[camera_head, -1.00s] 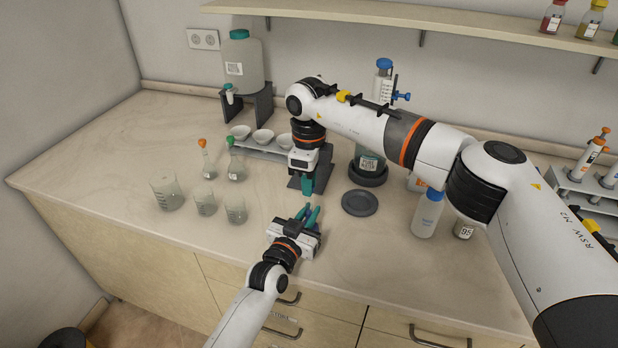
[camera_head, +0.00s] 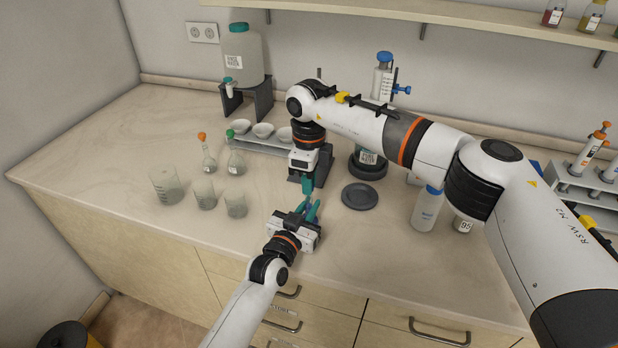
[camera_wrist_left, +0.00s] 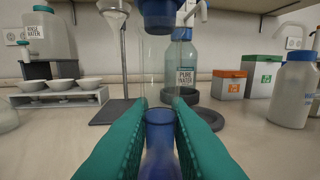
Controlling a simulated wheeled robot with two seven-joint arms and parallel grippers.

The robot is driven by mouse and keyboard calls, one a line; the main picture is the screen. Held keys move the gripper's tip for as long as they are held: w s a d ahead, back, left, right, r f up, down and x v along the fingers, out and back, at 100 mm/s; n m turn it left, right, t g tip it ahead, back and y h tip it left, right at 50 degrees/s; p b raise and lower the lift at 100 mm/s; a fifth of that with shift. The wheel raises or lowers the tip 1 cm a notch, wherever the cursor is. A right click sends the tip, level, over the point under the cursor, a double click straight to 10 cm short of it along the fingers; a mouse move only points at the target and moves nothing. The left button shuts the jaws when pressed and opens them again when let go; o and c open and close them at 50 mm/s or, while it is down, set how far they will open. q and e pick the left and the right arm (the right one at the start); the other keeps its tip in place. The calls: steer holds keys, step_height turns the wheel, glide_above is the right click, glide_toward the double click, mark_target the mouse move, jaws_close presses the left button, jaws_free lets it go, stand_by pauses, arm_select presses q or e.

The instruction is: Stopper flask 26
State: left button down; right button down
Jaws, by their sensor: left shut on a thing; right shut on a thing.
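My left gripper (camera_head: 307,210), above the front middle of the counter, is shut on a small bluish, see-through thing (camera_wrist_left: 160,152) with a darker upper rim. It looks like a flask neck, but the rest of it is hidden, and I cannot read a number. My right gripper (camera_head: 307,187) points down just above and behind the left one and is shut. Its held thing is mostly hidden in the head view. In the left wrist view a dark blue stopper-like piece (camera_wrist_left: 160,14) hangs above the held thing, with a visible gap between them.
Two stoppered flasks, orange (camera_head: 208,164) and green (camera_head: 236,163), and several beakers (camera_head: 166,187) stand left. A dark round disc (camera_head: 359,196) lies right of the grippers. A white bottle (camera_head: 427,210) stands farther right, beneath my right arm.

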steer(key=shift+s+f, duration=0.1)
steer(key=shift+f, duration=0.5)
stand_by(0.5)
steer(key=shift+r, duration=0.45)
steer(key=shift+f, duration=0.7)
stand_by(1.5)
steer(key=shift+d+r, duration=0.1)
steer(key=shift+r, duration=0.45)
steer(key=shift+r, duration=0.4)
stand_by(0.5)
